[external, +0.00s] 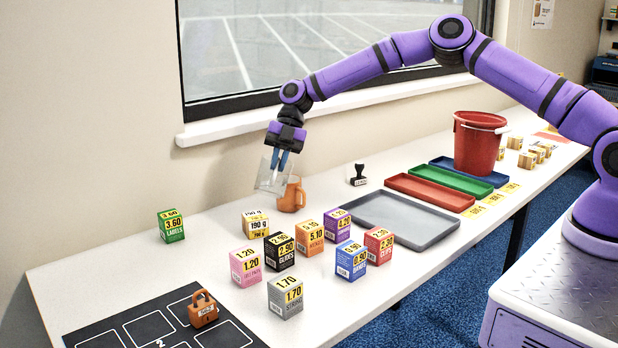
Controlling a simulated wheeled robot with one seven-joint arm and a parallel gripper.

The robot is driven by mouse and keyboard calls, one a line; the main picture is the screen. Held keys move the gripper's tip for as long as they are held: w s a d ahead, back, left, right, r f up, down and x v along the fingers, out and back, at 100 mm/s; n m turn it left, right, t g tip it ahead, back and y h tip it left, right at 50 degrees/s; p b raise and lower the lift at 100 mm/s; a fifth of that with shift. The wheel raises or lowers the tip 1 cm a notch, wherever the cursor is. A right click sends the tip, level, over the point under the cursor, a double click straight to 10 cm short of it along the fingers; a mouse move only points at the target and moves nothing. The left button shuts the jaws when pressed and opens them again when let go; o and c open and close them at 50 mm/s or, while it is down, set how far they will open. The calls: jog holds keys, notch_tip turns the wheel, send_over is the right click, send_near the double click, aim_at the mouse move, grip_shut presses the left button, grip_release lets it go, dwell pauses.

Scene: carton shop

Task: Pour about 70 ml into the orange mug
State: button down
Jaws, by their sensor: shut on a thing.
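The orange mug (292,197) stands upright on the white table near the wall, with its handle toward the right. My gripper (281,163) is at the upper left of the mug, pointing down. It is shut on a clear, see-through container (267,179), which is tilted and held above the table. In this view the container overlaps the left side of the mug. I cannot tell how much liquid is in the container or whether any is flowing. The inside of the mug is hidden.
Several small priced boxes (285,298) stand in front of the mug. A green box (171,226) is at the left. A grey tray (445,235), a black stamp (357,174) and a red bucket (475,148) are to the right. A padlock-shaped orange item (203,311) sits on a black mat (100,329).

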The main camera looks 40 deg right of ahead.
jog(key=shift+w+d+g+y, duration=0.4)
jog(key=shift+d+y, duration=0.4)
jog(key=shift+y, duration=0.1)
jog(key=shift+w+d+r+g+y, duration=0.1)
jog(key=shift+d+r+g+y, duration=0.2)
jog(key=shift+r+y, duration=0.3)
jog(key=shift+w+d+r+y, duration=0.15)
jog(key=shift+d+r+y, duration=0.15)
jog(key=shift+y, duration=0.2)
jog(key=shift+w+d+r+g+y, duration=0.1)
jog(key=shift+d+r+g+y, duration=0.15)
jog(key=shift+g+y, duration=0.15)
jog(key=shift+w+d+f+y+p, duration=0.1)
jog(key=shift+d+f+y+p, duration=0.05)
jog(key=shift+d+y+p, duration=0.15)
jog(key=shift+w+d, duration=0.15)
jog(key=shift+w+d, duration=0.1)
jog(key=shift+d, duration=0.1)
jog(key=shift+w+d+f+g+y+p, duration=0.2)
jog(key=shift+d+g+y+p, duration=0.15)
jog(key=shift+y+p, duration=0.2)
